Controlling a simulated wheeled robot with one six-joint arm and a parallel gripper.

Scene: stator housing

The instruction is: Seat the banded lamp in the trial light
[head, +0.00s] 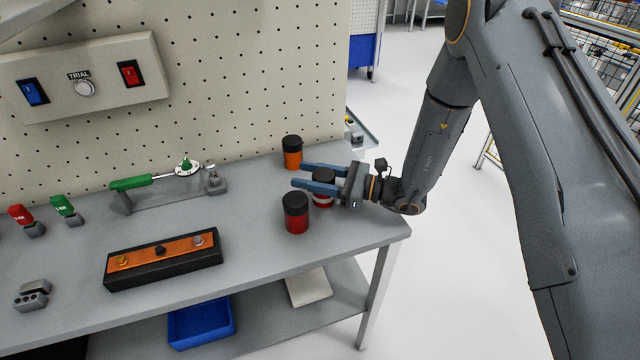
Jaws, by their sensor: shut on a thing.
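My gripper (299,175), with two long blue fingers, reaches in from the right over the right end of the bench. A black-topped red cylinder with a pale band (322,201) stands between the fingers, close to the palm; the near finger hides part of it. It is the only banded thing I can make out, and its base looks to be at or just above the bench top.
An unbanded red cylinder (296,215) stands just in front of the fingers, and an orange one (292,153) just behind them. A black block with an orange top (163,262), a green-handled tool (130,183) and red and green pieces lie to the left. The pegboard (250,80) closes the back.

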